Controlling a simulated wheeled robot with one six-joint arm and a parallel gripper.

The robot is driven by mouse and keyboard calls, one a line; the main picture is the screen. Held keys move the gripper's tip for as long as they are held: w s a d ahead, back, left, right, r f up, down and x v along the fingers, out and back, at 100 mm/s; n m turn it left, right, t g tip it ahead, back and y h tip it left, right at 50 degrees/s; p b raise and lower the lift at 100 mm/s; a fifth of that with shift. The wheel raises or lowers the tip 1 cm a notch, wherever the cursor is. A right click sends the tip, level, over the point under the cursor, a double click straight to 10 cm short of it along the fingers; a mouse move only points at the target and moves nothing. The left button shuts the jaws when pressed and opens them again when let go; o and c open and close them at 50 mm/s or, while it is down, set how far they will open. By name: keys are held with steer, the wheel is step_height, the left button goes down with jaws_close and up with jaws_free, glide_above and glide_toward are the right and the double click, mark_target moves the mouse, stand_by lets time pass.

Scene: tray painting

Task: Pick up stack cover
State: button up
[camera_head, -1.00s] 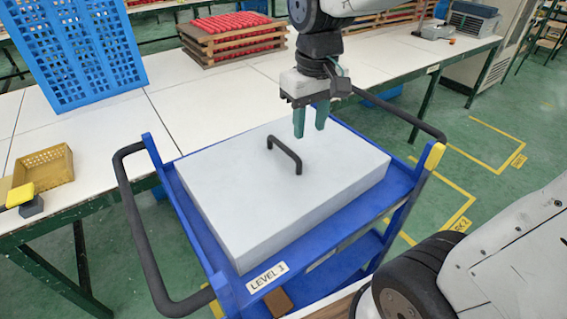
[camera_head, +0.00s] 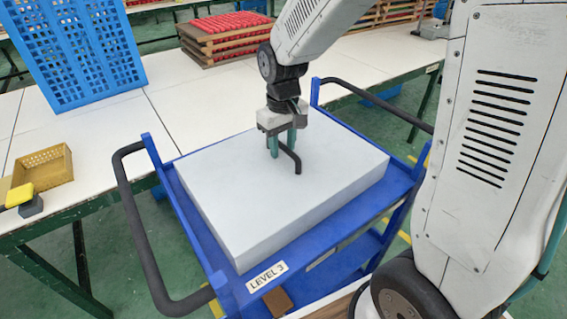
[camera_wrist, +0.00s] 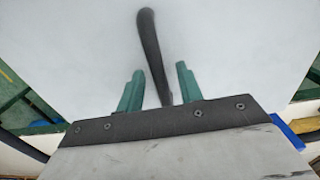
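The stack cover (camera_head: 235,200) is a large pale grey block lying on the blue cart's top level. A black bar handle (camera_head: 297,164) stands up from its top; it also shows in the wrist view (camera_wrist: 150,45). My gripper (camera_head: 282,150) is low over the cover at the handle's far end. In the wrist view my gripper (camera_wrist: 157,85) has its two green fingers apart, with the handle running between them. I cannot tell whether either finger touches the handle. The gripper hides the far part of the handle in the head view.
The blue cart (camera_head: 218,282) has a black push handle (camera_head: 140,240) at the left and another at the right. White tables (camera_head: 110,125) stand behind, with a blue crate (camera_head: 75,50), a yellow basket (camera_head: 45,170) and stacked red-filled trays (camera_head: 225,40).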

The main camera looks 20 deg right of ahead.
steer(key=shift+f, duration=0.5)
jaws_close()
steer(key=shift+r, duration=0.1)
stand_by(1.0)
